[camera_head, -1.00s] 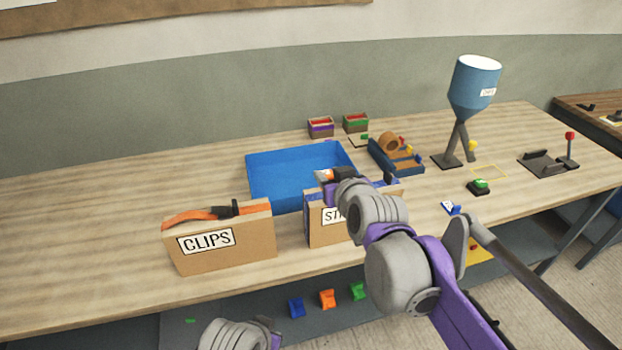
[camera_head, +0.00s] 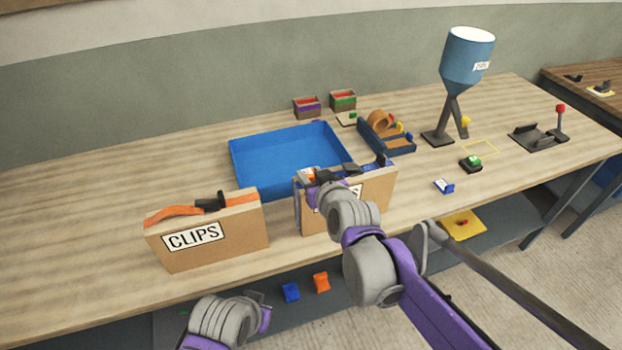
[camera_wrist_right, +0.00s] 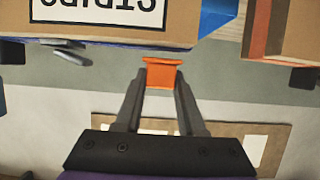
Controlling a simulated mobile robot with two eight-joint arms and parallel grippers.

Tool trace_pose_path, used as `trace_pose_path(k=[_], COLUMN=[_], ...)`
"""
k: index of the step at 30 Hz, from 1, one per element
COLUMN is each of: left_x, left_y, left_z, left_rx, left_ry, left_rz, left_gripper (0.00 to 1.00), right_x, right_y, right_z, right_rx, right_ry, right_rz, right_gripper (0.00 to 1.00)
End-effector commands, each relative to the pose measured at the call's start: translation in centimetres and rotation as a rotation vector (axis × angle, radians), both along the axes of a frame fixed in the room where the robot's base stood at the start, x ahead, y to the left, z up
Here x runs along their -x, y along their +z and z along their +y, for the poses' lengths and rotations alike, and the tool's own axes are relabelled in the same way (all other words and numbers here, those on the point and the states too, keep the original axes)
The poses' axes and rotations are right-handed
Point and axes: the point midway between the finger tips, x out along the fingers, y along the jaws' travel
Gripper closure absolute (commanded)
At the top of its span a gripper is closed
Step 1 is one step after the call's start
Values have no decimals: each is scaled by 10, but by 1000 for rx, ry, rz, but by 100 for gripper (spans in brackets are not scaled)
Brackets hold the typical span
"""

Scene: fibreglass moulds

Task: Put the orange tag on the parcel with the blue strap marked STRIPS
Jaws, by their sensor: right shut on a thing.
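The parcel marked STRIPS (camera_head: 375,198) stands upright on the bench, its label partly hidden by my right arm. The right wrist view shows its label upside down on the cardboard face (camera_wrist_right: 170,22), with a thin blue strap edge along the parcel's border. My right gripper (camera_head: 322,176) is at this parcel's top left. In the right wrist view my right gripper (camera_wrist_right: 160,82) is shut on the orange tag (camera_wrist_right: 161,72), held between the fingertips close to the strap edge; I cannot tell whether they touch. My left arm shows at the bottom, but its gripper is not visible.
The parcel marked CLIPS (camera_head: 235,232), with an orange strap, stands to the left. A blue tray (camera_head: 240,172) lies behind both parcels. Blue (camera_head: 291,292) and orange (camera_head: 321,282) pieces are below the front edge. A blue hopper (camera_head: 465,65) stands back right.

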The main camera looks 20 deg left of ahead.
Motion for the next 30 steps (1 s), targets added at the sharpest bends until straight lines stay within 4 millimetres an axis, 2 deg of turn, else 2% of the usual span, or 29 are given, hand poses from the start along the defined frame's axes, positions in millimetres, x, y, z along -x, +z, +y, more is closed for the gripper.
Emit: trace_pose_path(k=[3, 14, 15, 19, 30], left_x=[0, 1, 1, 1, 0], left_y=[-2, -4, -3, -3, 0], left_z=[0, 0, 0, 0, 0], left_rx=[0, 0, 0, 0, 0], left_ry=[0, 0, 0, 0, 0], left_rz=[1, 2, 2, 2, 0], left_gripper=[100, 100, 100, 100, 100], right_x=[0, 0, 0, 0, 0], right_y=[-11, -15, -15, -14, -10], right_z=[0, 0, 0, 0, -1], right_rx=[-1, -1, -1, -1, -1], right_ry=[0, 0, 0, 0, 0], right_rz=[1, 1, 1, 1, -1], right_gripper=[100, 100, 56, 33, 31])
